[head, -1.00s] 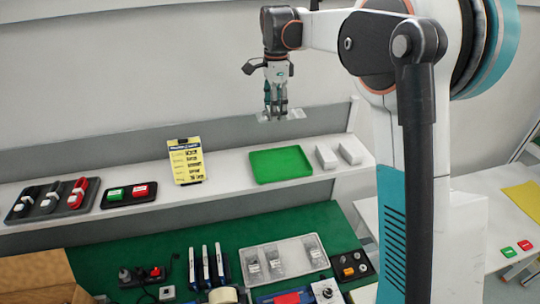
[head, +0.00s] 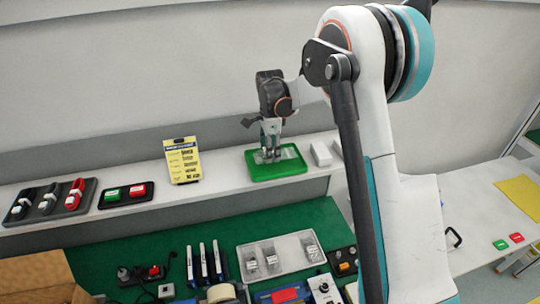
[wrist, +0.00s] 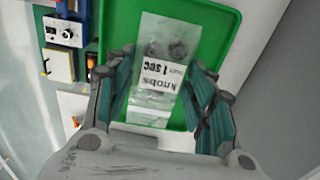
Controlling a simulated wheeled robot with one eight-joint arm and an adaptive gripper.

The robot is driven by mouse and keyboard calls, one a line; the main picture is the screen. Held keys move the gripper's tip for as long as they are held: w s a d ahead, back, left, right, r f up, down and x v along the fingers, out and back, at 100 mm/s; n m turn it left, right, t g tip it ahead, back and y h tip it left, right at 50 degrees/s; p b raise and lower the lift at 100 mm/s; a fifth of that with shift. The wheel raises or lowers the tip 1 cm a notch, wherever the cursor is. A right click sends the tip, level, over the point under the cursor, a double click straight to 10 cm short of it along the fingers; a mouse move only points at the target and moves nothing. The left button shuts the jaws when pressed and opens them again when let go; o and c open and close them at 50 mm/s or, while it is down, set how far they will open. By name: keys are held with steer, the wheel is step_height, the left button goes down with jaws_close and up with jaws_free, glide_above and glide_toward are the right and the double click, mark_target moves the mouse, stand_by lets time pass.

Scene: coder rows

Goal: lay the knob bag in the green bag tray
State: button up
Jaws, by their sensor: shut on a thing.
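The knob bag (wrist: 160,75) is a clear plastic bag with a white label reading "knobs"; dark round parts show inside it. My gripper (head: 270,155) is shut on the bag, low over the green bag tray (head: 264,178). In the wrist view, my gripper (wrist: 160,100) has its teal fingers on both sides of the bag. The bag lies over the floor of the green tray (wrist: 118,25), within its outline at the far end. I cannot tell whether the bag touches the tray floor.
Two white boxes (head: 321,153) stand right of the tray on the shelf. A yellow notice (head: 183,160) stands to the left, with dark trays of red, green and white parts (head: 127,193) beyond it. Below, a grey tray (head: 252,279) holds several clear bags on the green mat.

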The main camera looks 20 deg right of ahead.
steer(key=shift+f, duration=1.45)
steer(key=shift+f, duration=0.2)
steer(key=o, duration=1.2)
steer(key=shift+c, duration=0.2)
steer(key=shift+r, duration=0.15)
